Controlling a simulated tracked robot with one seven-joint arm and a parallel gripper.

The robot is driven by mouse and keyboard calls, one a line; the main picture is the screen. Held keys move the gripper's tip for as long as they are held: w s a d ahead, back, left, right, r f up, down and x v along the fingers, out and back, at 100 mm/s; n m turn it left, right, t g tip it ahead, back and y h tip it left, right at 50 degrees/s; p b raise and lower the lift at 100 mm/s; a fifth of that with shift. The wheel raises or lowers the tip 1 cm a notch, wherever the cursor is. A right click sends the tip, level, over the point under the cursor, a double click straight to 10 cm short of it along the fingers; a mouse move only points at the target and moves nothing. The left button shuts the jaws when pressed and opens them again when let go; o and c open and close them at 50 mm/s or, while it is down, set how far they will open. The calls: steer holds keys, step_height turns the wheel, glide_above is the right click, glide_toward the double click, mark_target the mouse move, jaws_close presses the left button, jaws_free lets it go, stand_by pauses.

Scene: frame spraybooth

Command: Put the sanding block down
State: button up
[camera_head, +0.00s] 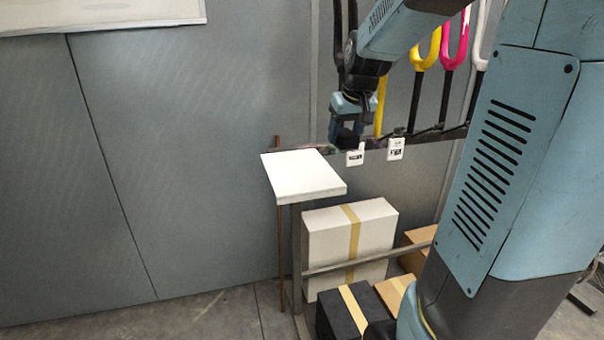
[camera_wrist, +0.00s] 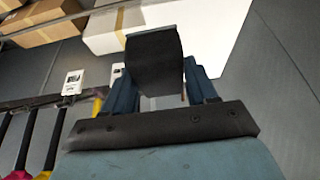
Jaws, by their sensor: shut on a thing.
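My gripper (camera_head: 346,126) hangs near the back edge of a small white tabletop (camera_head: 303,176), a little above it and to its right in the head view. It is shut on a dark block, the sanding block (camera_head: 347,141), which looks small and partly covered by the fingers there. In the wrist view, the sanding block (camera_wrist: 154,66) sits between the blue fingers of my gripper (camera_wrist: 160,88). The white tabletop (camera_wrist: 222,38) lies beyond the block in that view. Its visible surface is bare. I cannot tell the exact gap between block and tabletop.
A rail with black, yellow, pink and white forks (camera_head: 455,45) stands behind. White labelled tags (camera_head: 395,149) hang by the rail. Below are a taped white box (camera_head: 335,245), a black box (camera_head: 338,315) and brown boxes. The floor at left is open.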

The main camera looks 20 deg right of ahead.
steer(key=shift+d, duration=0.2)
steer(key=w+a+f, duration=0.2)
steer(key=w+f, duration=0.1)
steer(key=w+a+f, duration=0.2)
steer(key=w+a, duration=0.1)
steer(key=w+a+f, duration=0.2)
steer(key=w+f, duration=0.1)
steer(key=w, duration=0.1)
steer(key=shift+w+a+f, duration=0.1)
steer(key=shift+a+f, duration=0.1)
steer(key=shift+f, duration=0.1)
steer(key=shift+w+a+f, duration=0.25)
steer(key=shift+w+f, duration=0.05)
steer(key=shift+f, duration=0.2)
steer(key=shift+w+a+f, duration=0.1)
steer(key=shift+w+f, duration=0.1)
steer(key=shift+f, duration=1.35)
steer(key=o, duration=0.9)
steer(key=shift+o, duration=0.2)
